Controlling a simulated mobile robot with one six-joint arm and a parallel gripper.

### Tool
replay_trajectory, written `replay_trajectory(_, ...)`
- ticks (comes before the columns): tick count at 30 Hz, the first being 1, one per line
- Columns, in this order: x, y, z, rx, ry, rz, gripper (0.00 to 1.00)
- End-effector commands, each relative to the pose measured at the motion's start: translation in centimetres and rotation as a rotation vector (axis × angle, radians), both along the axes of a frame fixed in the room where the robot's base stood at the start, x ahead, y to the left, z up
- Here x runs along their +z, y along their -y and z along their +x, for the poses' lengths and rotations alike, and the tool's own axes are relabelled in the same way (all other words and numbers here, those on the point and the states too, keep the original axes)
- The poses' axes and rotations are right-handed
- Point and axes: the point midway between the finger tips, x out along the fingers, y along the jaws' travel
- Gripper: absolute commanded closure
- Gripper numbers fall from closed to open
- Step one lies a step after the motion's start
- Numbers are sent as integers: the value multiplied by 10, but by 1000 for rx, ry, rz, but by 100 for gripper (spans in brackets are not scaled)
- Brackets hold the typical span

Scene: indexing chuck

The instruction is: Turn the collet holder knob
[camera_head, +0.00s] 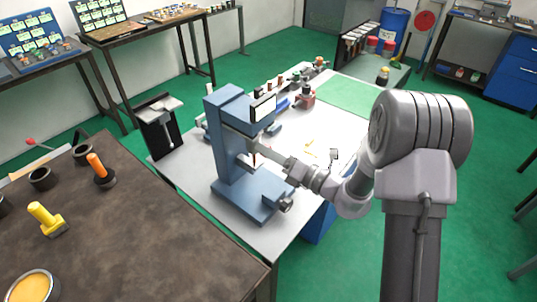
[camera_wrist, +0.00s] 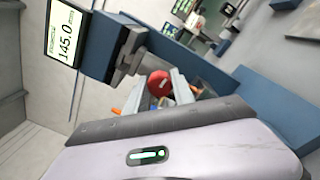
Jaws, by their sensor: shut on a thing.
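The blue upright machine (camera_head: 224,140) stands on the light table, with a display (camera_wrist: 67,33) reading 145.0 in the wrist view. A round red knob (camera_wrist: 159,84) shows in the wrist view between the two fingers of my gripper (camera_wrist: 161,92). My gripper is shut on the red knob. In the head view my gripper (camera_head: 260,150) reaches in from the right, below the machine's head and above its blue base (camera_head: 252,192). In that view the knob is mostly hidden by the gripper and too small to make out clearly.
The light table (camera_head: 296,222) has bare room at the front right. Small tools and parts stand along its back, with a green mat (camera_head: 355,97) beyond. A dark workbench (camera_head: 140,235) at the left holds an orange-handled tool (camera_head: 98,168) and a yellow one (camera_head: 45,218).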

Motion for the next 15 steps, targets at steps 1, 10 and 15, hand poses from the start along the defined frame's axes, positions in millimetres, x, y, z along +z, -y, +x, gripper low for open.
replay_trajectory(1,-2,0,0,-1,34,-24,100)
replay_trajectory(10,-2,0,0,-1,260,-200,100)
replay_trajectory(15,-2,0,0,-1,387,-300,100)
